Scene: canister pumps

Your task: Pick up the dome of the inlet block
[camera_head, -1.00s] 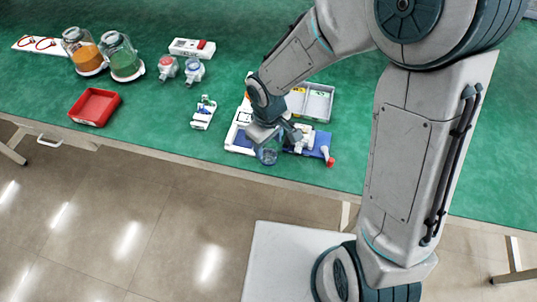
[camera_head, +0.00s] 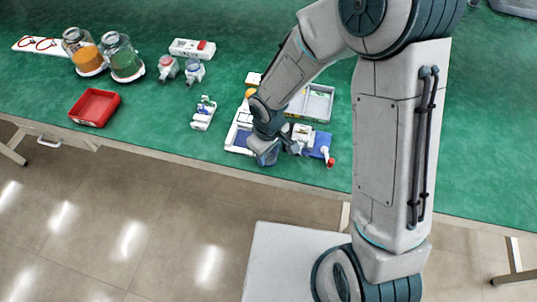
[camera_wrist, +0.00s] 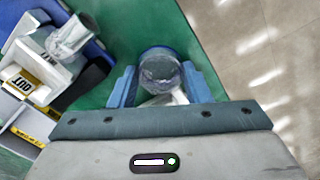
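The clear round dome (camera_wrist: 160,70) shows between my gripper's two blue fingers in the wrist view. In the head view the dome (camera_head: 268,158) is at the bench's front edge, mostly hidden under my gripper (camera_head: 266,146). In the wrist view my gripper (camera_wrist: 160,86) has a finger close against each side of the dome. I cannot tell whether the fingers press on it. A white block (camera_wrist: 35,72) marked OUT lies to the left in the wrist view; its inlet marking is not readable. It also shows in the head view (camera_head: 303,132) on a blue mat.
A blue mat (camera_head: 320,146) with a red-tipped part (camera_head: 328,158) lies right of my gripper. A grey compartment tray (camera_head: 318,103) is behind. A small white part (camera_head: 204,113), a red tray (camera_head: 94,107) and jars (camera_head: 122,58) stand left. The bench edge is close in front.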

